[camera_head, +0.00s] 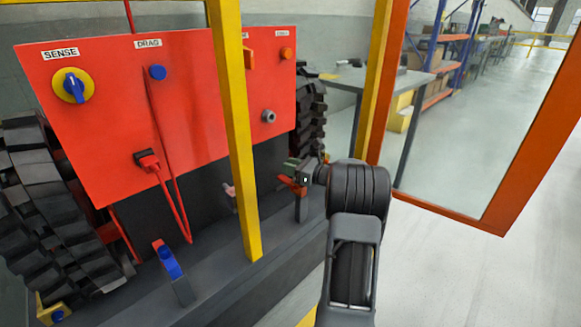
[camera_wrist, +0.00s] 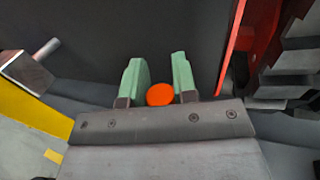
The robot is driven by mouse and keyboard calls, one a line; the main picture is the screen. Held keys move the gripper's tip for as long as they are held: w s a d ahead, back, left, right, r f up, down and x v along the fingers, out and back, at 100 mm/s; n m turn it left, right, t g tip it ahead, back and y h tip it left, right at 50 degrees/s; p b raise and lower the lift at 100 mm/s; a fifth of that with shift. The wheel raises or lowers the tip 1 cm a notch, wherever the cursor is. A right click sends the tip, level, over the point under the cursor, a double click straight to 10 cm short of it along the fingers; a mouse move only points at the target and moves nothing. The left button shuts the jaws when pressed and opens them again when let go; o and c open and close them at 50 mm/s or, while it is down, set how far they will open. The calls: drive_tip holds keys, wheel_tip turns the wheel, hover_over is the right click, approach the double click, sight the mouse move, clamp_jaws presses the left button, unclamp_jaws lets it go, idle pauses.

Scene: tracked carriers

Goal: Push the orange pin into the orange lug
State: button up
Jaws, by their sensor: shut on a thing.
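My gripper (camera_head: 297,170) is at the right end of the grey sill, close by the orange lug (camera_head: 293,187) on its grey upright. In the wrist view, the two green fingers (camera_wrist: 160,80) stand either side of the orange pin (camera_wrist: 160,95), seen as a round orange end. The jaws are shut on it. The pin's tip is hidden, so I cannot tell whether it touches or enters the lug.
A yellow post (camera_head: 240,130) stands left of my gripper, in front of the red panel (camera_head: 195,100). Black tracks (camera_head: 311,110) flank the panel. Open floor lies right.

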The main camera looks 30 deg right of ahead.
drive_tip(key=shift+f, duration=0.45)
